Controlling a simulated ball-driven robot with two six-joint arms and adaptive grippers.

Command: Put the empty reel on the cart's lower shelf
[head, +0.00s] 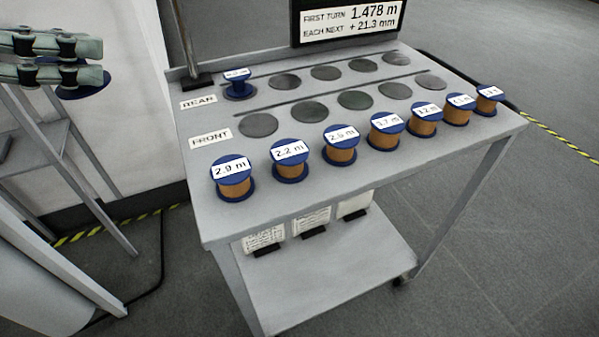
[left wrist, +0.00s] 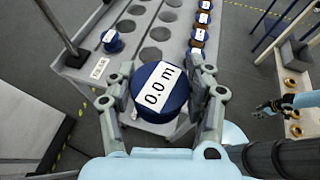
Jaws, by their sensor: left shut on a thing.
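My left gripper (head: 92,60) is at the upper left of the head view, shut on a blue reel (head: 82,88). In the left wrist view the reel (left wrist: 160,92) sits between the two fingers (left wrist: 160,98), its label reading 0.0 m. Whether wire is on its core is hidden. It is held in the air, left of the cart (head: 210,225). The cart's lower shelf (head: 335,280) shows below the top, mostly bare at the front. My right gripper (left wrist: 266,108) shows small at the right of the left wrist view; its jaws are too small to judge.
Several copper-wound reels (head: 233,182) stand along the cart's front edge. Another blue reel (head: 238,88) stands in the rear row beside dark round spots. White cards (head: 311,220) stand on the lower shelf's back part. A post (head: 186,45) and display (head: 350,22) rise behind.

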